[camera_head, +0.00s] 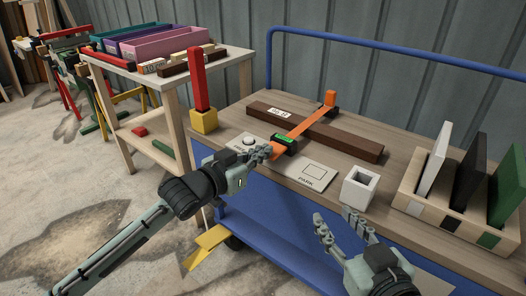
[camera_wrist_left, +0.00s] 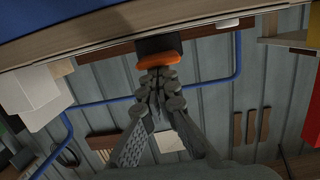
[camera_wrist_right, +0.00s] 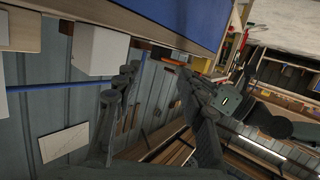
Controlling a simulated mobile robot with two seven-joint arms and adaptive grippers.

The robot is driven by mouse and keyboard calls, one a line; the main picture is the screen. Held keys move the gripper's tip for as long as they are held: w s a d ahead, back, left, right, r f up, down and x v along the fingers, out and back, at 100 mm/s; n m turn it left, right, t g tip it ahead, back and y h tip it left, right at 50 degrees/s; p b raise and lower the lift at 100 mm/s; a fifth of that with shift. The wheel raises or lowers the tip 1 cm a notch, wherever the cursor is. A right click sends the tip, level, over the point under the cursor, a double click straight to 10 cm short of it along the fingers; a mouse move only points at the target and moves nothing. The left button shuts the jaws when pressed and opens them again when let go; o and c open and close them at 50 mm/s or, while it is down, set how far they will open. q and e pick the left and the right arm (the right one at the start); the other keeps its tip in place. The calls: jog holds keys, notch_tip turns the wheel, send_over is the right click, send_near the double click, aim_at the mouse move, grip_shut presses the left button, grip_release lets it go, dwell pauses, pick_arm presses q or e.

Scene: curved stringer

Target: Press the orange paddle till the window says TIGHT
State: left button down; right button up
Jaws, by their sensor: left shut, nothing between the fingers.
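An orange strap (camera_head: 312,122) crosses a dark brown beam (camera_head: 345,143) on the cart top. At its near end is a black housing with a small green window (camera_head: 285,138); its lettering is too small to read. The orange paddle (camera_head: 277,151) sticks out from the housing towards me and shows in the left wrist view (camera_wrist_left: 158,61). My left gripper (camera_head: 266,152) is shut and empty, its fingertips right at the paddle; whether they touch cannot be told. My right gripper (camera_head: 343,226) is open and empty in front of the cart's near edge.
On the cart stand a white hollow block (camera_head: 359,187), a PARK plate (camera_head: 313,174) and a rack (camera_head: 425,206) with upright panels. A red post in a yellow block (camera_head: 204,121) stands at the left corner. A blue rail (camera_head: 400,51) runs behind.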

pick_arm(q)
jog(key=shift+f, duration=0.2)
pick_arm(e)
jog(key=shift+d+f, duration=0.1)
pick_arm(q)
jog(key=s+a+r+p, duration=0.5)
jog(key=s+r, duration=0.1)
jog(key=s, duration=0.2)
jog(key=shift+a+r, duration=0.4)
pick_arm(e)
jog(key=s+d+f+m+g+h, duration=0.2)
jog(key=s+d+f+g+h, duration=0.3)
jog(key=s+d+f+g, duration=0.6)
jog(key=s+d+f, duration=0.2)
jog(key=s+d, duration=0.2)
jog(key=shift+f+h, duration=0.3)
jog(key=shift+f, duration=0.1)
